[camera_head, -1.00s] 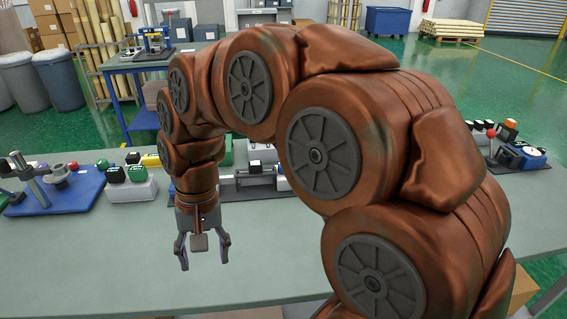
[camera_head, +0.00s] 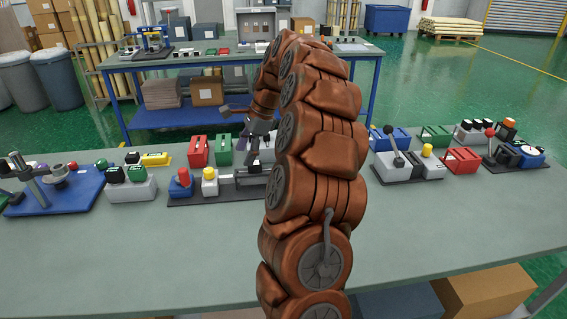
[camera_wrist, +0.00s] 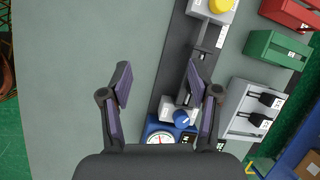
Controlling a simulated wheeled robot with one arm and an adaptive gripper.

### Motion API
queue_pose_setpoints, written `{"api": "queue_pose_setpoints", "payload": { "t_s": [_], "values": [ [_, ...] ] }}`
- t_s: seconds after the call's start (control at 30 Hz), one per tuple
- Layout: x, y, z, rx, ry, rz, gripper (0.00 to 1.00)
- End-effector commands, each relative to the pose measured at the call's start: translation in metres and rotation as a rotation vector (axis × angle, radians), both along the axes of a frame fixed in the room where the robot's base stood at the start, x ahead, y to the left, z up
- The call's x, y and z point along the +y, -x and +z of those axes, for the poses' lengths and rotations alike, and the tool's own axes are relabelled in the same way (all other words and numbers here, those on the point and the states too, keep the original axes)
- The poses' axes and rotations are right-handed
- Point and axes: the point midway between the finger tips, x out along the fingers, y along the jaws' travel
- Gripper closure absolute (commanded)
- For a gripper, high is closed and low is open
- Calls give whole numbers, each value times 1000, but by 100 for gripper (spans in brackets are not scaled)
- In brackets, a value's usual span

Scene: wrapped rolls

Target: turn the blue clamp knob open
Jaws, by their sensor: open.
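The blue clamp knob (camera_wrist: 181,117) sits on a pale block on a dark base in the wrist view. It lies toward the right finger, within the gap between my fingers as pictured. I cannot make out the knob in the head view, where my arm covers part of that fixture. My gripper (camera_wrist: 159,80) is open and empty, with the bench surface showing between its fingers. In the head view my gripper (camera_head: 241,131) is tilted near the back of the bench, beside the green box. I cannot tell its exact height above the knob.
A yellow knob (camera_wrist: 220,5) is on the same base, and a blue gauge box (camera_wrist: 164,131) is close by the blue knob. Red (camera_head: 198,150) and green (camera_head: 223,149) boxes stand behind the fixture. The front of the bench (camera_head: 150,250) is clear.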

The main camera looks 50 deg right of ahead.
Motion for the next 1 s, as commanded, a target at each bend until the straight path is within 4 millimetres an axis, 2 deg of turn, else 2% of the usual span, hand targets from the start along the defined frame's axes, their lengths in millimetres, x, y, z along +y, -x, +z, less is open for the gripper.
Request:
{"api": "queue_pose_setpoints", "payload": {
  "t_s": [0.03, 0.2, 0.4, 0.5, 0.6, 0.77, 1.0],
  "values": [
    [-23, 0, -7, 10, -13, -78, 38],
    [-93, 8, -24, 40, -52, -336, 38],
    [-148, 25, -38, 65, -81, -544, 38],
    [-160, 30, -42, 71, -87, -596, 38],
    [-165, 31, -44, 73, -91, -617, 38],
    [-164, 27, -54, 73, -90, -620, 38],
    [-156, 17, -83, 76, -92, -618, 38]
  ]
}}
